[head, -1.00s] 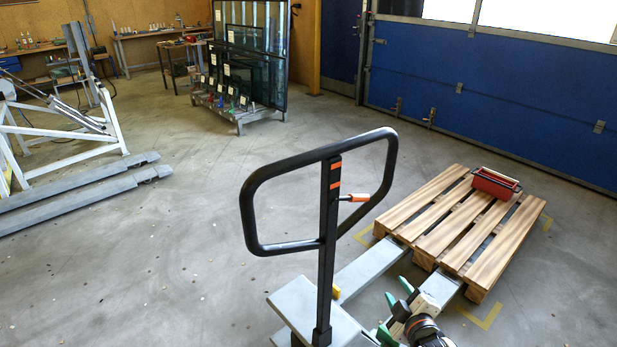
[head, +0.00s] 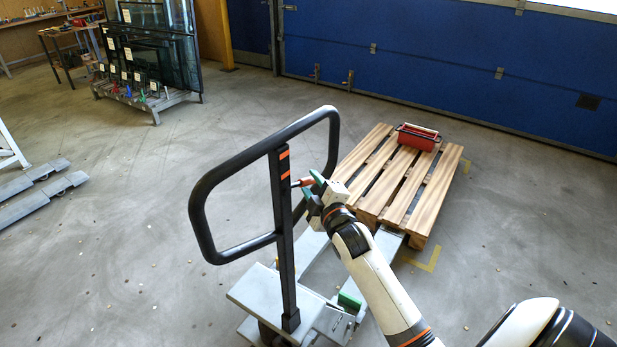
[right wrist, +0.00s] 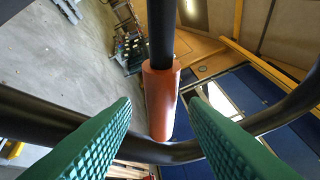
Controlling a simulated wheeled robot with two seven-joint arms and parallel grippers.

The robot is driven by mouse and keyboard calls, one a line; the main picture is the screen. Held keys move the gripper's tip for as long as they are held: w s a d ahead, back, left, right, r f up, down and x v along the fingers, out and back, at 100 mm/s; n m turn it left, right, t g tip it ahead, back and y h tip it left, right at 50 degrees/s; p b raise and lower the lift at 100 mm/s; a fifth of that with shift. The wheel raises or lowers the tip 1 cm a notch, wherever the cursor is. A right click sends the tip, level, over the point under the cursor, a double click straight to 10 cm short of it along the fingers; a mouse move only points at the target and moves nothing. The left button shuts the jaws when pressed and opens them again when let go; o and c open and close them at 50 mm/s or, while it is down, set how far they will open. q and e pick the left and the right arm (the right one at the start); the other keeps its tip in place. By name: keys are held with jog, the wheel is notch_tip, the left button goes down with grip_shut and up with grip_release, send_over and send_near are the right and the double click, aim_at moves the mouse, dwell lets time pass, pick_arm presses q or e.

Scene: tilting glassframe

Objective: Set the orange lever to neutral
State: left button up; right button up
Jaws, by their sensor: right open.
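The orange lever (head: 304,182) sticks out to the right from the upright post of the black handle loop (head: 283,220). My right gripper (head: 313,188) is at the lever's outer end, inside the loop, and partly hides it. In the right wrist view the orange lever sleeve (right wrist: 160,100) lies ahead between the two green fingers of my open right gripper (right wrist: 160,125). A gap shows on both sides of the sleeve. My left gripper is not in view.
The loop's bar (right wrist: 30,115) crosses close around the right fingers. The grey pallet truck base (head: 262,290) stands below. A wooden pallet (head: 440,190) carries a red toolbox (head: 418,137).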

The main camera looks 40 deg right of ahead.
jog(key=shift+w+d, duration=0.25)
jog(key=shift+w, duration=0.85)
grip_shut()
